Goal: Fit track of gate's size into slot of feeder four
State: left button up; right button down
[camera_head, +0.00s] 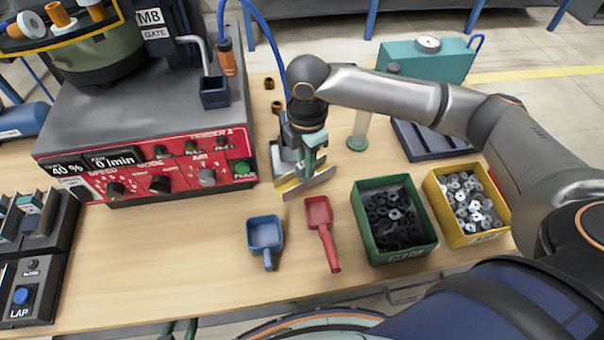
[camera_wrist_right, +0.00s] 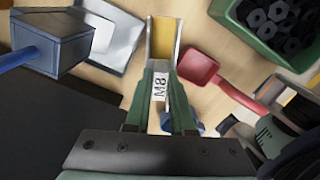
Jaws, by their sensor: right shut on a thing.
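My right gripper (camera_head: 306,160) is shut on a track (camera_head: 307,184), a metal channel with a yellow inside. The track is over the table, just right of the feeder's red control panel (camera_head: 150,165). In the right wrist view, a label reading M8 shows between the green fingers (camera_wrist_right: 163,95), and the track's yellow channel (camera_wrist_right: 163,40) extends beyond them. The gate sign (camera_head: 152,25) on the feeder at upper left reads M8 GATE. I cannot make out the slot; whether the track touches anything is unclear.
A blue scoop (camera_head: 264,233) and red scoop (camera_head: 319,212) lie in front. A green bin (camera_head: 362,225) of black nuts and a yellow bin (camera_head: 437,203) of silver parts stand right. A clear cylinder (camera_head: 359,128) and dark tray (camera_head: 424,141) stand behind.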

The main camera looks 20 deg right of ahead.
aim_at(302, 176)
jog(key=shift+a+f, duration=0.2)
jog(key=f, duration=0.3)
jog(key=shift+w+a+f, duration=0.1)
jog(key=shift+a+f, duration=0.15)
jog(key=shift+f, duration=0.15)
jog(key=c, duration=0.8)
grip_release()
jog(key=shift+o, duration=0.2)
